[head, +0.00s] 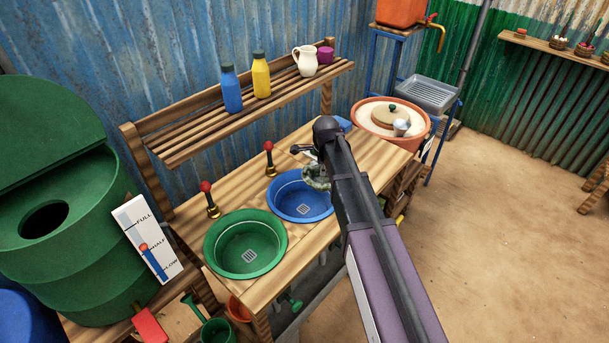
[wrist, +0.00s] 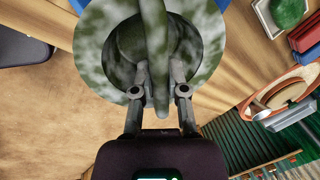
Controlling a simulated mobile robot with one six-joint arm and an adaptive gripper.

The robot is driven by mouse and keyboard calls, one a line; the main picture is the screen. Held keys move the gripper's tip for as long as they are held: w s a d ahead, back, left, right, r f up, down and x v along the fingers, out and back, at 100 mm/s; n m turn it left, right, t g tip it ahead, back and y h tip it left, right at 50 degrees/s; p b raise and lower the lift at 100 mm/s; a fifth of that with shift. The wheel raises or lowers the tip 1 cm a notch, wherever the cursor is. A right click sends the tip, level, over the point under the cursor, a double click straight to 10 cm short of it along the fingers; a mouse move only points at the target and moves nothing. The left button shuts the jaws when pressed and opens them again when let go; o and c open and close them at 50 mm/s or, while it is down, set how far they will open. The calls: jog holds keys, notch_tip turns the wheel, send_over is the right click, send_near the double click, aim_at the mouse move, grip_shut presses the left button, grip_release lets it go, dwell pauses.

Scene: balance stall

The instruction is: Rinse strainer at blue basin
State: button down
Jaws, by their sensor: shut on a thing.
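My gripper (head: 306,152) is above the far right side of the blue basin (head: 290,204) in the head view. It is shut on the strainer (head: 315,180), a round, mottled green-and-white piece. In the wrist view the strainer (wrist: 205,45) fills the top middle, its thick handle (wrist: 158,70) between the two fingers of the gripper (wrist: 160,80). My arm hides part of the strainer and of the basin's right side in the head view. I cannot tell whether the strainer touches the basin. The basin has a light grid drain and no clear water shows in it.
A green basin (head: 246,262) sits left of the blue one. Red-knobbed taps (head: 268,160) stand behind. A slatted shelf (head: 200,138) holds bottles and a jug (head: 305,60). A wide terracotta bowl (head: 362,108) stands at the right. The floor on the right is clear.

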aim_at(311, 176)
jog(key=w+a+f+b, duration=0.1)
jog(key=w+a+f, duration=0.1)
jog(key=a, duration=0.4)
jog(key=shift+w+a+f+b, duration=0.2)
jog(key=shift+w+a+b, duration=0.1)
jog(key=shift+w+a, duration=0.1)
jog(key=shift+f, duration=0.15)
notch_tip(311, 176, down, 16)
jog(key=b, duration=1.6)
jog(key=shift+f+b, duration=0.25)
jog(key=shift+b, duration=0.15)
jog(key=shift+r, duration=0.1)
dwell(2.0)
notch_tip(311, 176, up, 16)
jog(key=p, duration=1.6)
jog(key=shift+f, duration=0.2)
dwell(0.5)
